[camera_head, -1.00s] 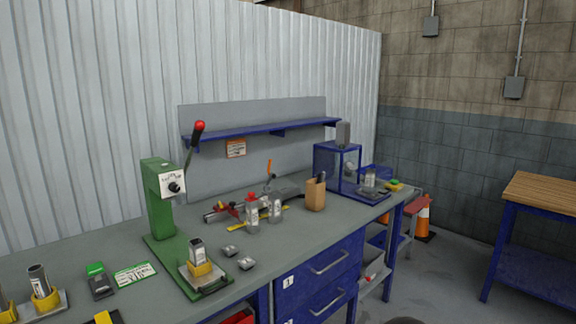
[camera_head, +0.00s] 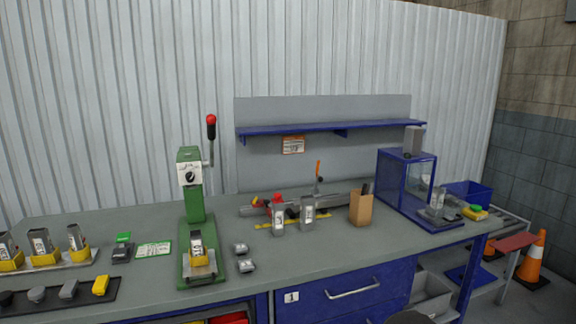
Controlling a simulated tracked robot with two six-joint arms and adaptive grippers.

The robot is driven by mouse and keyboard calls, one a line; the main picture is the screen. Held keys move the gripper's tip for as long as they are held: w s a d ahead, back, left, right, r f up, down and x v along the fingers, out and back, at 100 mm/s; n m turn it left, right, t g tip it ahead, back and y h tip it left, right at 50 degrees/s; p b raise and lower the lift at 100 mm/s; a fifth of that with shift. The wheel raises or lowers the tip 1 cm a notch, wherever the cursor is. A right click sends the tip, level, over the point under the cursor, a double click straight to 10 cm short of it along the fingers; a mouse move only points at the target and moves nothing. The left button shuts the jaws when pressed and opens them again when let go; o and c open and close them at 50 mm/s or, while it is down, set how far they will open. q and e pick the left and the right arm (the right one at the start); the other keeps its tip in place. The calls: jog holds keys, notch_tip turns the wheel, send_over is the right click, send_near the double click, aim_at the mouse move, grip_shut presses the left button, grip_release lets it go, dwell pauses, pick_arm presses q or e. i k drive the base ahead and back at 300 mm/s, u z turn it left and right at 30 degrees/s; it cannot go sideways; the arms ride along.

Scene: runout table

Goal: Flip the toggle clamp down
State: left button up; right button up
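The toggle clamp (camera_head: 318,182) is at the back of the bench, below the shelf. Its orange handle points up, nearly upright. It appears to sit on a long grey fixture (camera_head: 345,199), but its base is small and hard to make out. Neither of my grippers is in view.
A green lever press (camera_head: 194,225) stands left of the clamp. A brown holder (camera_head: 361,208) and a blue-framed box (camera_head: 406,183) are to the right. A blue shelf (camera_head: 335,127) hangs behind. The bench top (camera_head: 330,248) has free room along its front.

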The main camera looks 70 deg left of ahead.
aim_at(319, 178)
jog(key=u, duration=0.45)
jog(key=i, duration=1.1)
jog(key=u, duration=1.1)
jog(key=i, duration=0.25)
jog(key=u, duration=0.05)
jog(key=k, duration=0.65)
jog(key=u, duration=0.25)
jog(key=i, duration=0.7)
jog(key=z, duration=0.2)
